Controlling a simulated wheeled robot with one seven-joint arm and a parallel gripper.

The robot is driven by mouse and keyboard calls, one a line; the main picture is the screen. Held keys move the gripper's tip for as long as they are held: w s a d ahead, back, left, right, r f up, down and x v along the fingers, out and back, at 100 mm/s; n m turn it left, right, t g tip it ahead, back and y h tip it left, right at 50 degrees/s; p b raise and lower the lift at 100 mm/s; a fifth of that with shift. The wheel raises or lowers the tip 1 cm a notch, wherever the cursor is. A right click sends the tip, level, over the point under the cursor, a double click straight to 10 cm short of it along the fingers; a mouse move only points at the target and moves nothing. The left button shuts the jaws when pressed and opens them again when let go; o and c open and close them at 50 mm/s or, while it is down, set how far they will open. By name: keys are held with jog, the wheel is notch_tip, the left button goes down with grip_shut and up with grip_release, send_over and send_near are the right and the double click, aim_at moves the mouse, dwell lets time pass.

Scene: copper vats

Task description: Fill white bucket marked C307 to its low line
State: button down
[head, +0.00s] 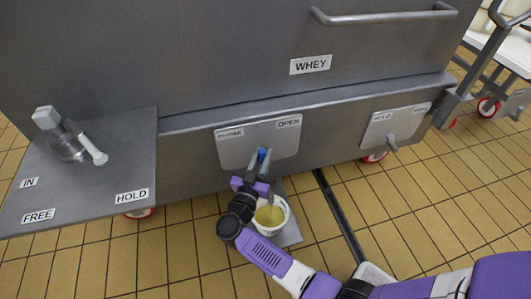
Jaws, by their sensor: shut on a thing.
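A white bucket (286,204) stands low in front of the vat, partly hidden behind my arm. Yellowish liquid (269,216) shows inside it. A pale streak above the liquid looks like a stream, but I cannot tell for sure. No C307 mark or low line can be read on the bucket from here. My gripper (262,168) is above the bucket and shut on the blue tap handle (262,153). The handle sits at a plate (245,150) with two labels; the right one reads OPEN, the left one is too small to read.
The grey vat (220,60) labelled WHEY (311,64) fills the back. A second plate with a grey handle (391,142) is at right. A side shelf (90,180) at left carries a metal fitting (70,140) and labels IN, FREE and HOLD. Tiled floor (440,200) is open at right.

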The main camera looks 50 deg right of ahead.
jog(key=n, duration=0.1)
jog(key=a, duration=0.1)
jog(key=n+t, duration=0.1)
jog(key=shift+w+a+f+n+h, duration=0.25)
jog(key=shift+w+n+h, duration=0.05)
jog(key=shift+w+h, duration=0.1)
jog(key=shift+w+a+f+n+t+h+b, duration=0.25)
jog(key=shift+n+t, duration=0.2)
jog(key=shift+n, duration=0.3)
jog(key=shift+w+a+f+n+t+h+b, duration=0.15)
jog(key=shift+a+n+t, duration=0.25)
jog(key=shift+n, duration=0.3)
jog(key=shift+w+a+f+n+t+h+b, duration=0.2)
jog(key=shift+n+t, duration=0.25)
jog(key=shift+n, duration=0.3)
jog(key=shift+a, duration=0.1)
jog(key=c, duration=1.6)
grip_release()
jog(key=shift+r, duration=0.1)
jog(key=shift+o, duration=0.2)
jog(key=v, duration=0.7)
jog(key=shift+s+a+p, duration=0.2)
jog(key=shift+a+p, duration=0.1)
jog(key=shift+p, duration=0.1)
